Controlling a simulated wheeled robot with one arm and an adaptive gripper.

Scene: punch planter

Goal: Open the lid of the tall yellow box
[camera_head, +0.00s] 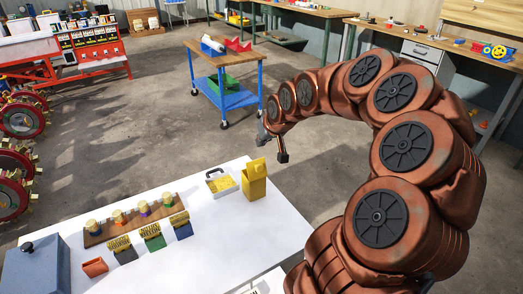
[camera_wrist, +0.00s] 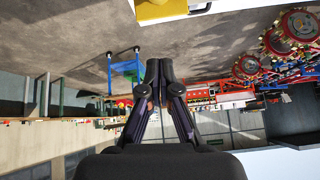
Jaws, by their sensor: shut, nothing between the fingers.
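The tall yellow box (camera_head: 254,187) stands upright at the far right edge of the white table in the head view. A yellow flap (camera_head: 257,166), seemingly its lid, stands tilted up above the body; the inside of the box cannot be seen. My gripper (camera_wrist: 159,70) is shut and empty, with its fingertips together in the wrist view. In the head view my wrist is just beyond and right of the box, apart from it. A yellow piece with a pale edge (camera_wrist: 165,10) shows at the top of the wrist view, cut off by the frame; I cannot tell what it is.
The white table (camera_head: 215,235) also bears a shallow yellow container (camera_head: 221,182), several small labelled bins, a wooden board (camera_head: 110,232) with several pegs, an orange piece (camera_head: 95,266) and a blue box (camera_head: 36,270). A blue cart (camera_head: 225,98) stands beyond on open floor.

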